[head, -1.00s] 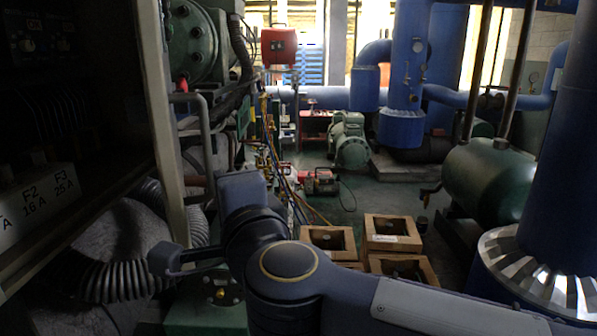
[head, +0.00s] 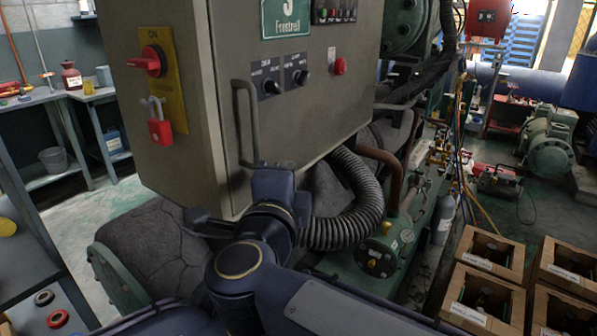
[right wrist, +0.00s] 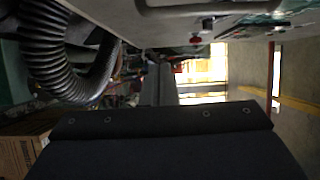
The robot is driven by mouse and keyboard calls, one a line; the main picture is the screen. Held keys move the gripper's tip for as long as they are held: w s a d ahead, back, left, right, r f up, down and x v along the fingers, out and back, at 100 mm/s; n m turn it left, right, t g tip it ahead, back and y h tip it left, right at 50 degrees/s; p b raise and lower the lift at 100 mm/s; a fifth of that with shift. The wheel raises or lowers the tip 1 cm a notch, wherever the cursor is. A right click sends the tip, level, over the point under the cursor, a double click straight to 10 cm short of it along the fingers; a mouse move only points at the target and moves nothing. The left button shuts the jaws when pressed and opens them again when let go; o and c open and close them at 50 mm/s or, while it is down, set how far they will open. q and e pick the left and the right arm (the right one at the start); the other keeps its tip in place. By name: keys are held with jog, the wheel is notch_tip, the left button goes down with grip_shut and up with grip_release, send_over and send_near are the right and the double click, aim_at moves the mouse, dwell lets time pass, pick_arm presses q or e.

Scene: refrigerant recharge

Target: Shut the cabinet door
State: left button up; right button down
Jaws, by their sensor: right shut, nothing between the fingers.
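The grey cabinet (head: 165,175) stands left of centre in the head view. Its door (head: 300,120) carries a vertical bar handle (head: 252,125), dark switches and a green sign. The door covers the cabinet front and looks flush with it; a small gap cannot be ruled out. My right gripper (head: 272,182) is at the door's lower edge, just below the handle. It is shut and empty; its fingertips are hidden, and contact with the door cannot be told. In the right wrist view the dark gripper body (right wrist: 160,122) fills the bottom, with a grey surface above it. My left gripper is not in view.
A red padlock (head: 160,130) hangs below the red switch on the cabinet's side. A ribbed black hose (head: 350,215) curves under the cabinet. Cardboard boxes (head: 490,250) stand on the floor at right.

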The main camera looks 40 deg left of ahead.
dwell(0.3)
jog(key=v, duration=0.7)
jog(key=shift+s+d, duration=0.25)
jog(key=shift+s, duration=0.1)
